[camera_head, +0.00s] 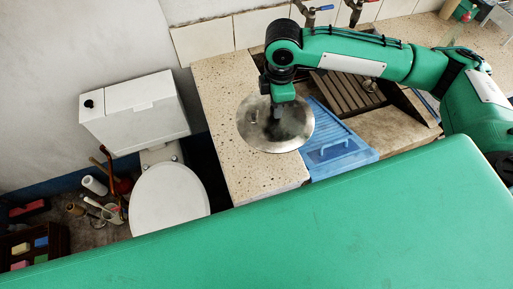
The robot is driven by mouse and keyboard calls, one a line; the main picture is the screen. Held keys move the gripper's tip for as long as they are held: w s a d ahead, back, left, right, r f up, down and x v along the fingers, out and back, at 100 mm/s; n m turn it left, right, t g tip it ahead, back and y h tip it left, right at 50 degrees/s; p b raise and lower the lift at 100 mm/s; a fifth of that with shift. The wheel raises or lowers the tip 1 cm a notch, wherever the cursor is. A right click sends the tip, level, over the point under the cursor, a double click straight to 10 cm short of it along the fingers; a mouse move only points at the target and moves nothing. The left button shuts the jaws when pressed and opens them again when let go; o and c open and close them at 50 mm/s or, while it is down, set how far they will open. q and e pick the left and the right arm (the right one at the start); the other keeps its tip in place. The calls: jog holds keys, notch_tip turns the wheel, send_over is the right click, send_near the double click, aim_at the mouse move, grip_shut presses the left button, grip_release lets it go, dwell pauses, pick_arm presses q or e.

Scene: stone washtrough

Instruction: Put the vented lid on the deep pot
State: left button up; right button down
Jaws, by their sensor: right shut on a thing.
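The vented lid (262,138) is a round, shiny metal disc over the left part of the speckled stone counter. My right gripper (279,108) points down at the middle of the lid and is shut on it; the fingertips and the grip point are hard to make out. I cannot tell the gap between the lid and the counter. The deep pot cannot be made out; whether it is under the lid is hidden. My left gripper is not in view.
A blue plastic piece with a handle (348,153) lies right of the lid, beside a ribbed brown rack (345,92) in the trough. Taps (311,15) stand at the back wall. A white toilet (168,197) is left of the counter, with clutter on the floor.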

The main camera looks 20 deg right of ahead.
aim_at(258, 111)
jog(key=n, duration=0.4)
jog(key=a+n, duration=0.1)
jog(key=n, duration=0.1)
jog(key=shift+w, duration=0.4)
jog(key=n, duration=0.4)
jog(key=a+n, duration=0.1)
jog(key=n, duration=0.1)
jog(key=shift+w, duration=0.35)
jog(key=n, duration=0.4)
jog(key=a+n, duration=0.1)
jog(key=n, duration=0.1)
jog(key=shift+w+n, duration=0.3)
jog(key=shift+w, duration=0.05)
jog(key=n, duration=0.4)
jog(key=a+n, duration=0.1)
jog(key=shift+w+n, duration=0.25)
jog(key=shift+n, duration=0.15)
notch_tip(258, 111, down, 20)
jog(key=p, duration=0.5)
jog(key=shift+r+p, duration=0.25)
jog(key=shift+p, duration=0.15)
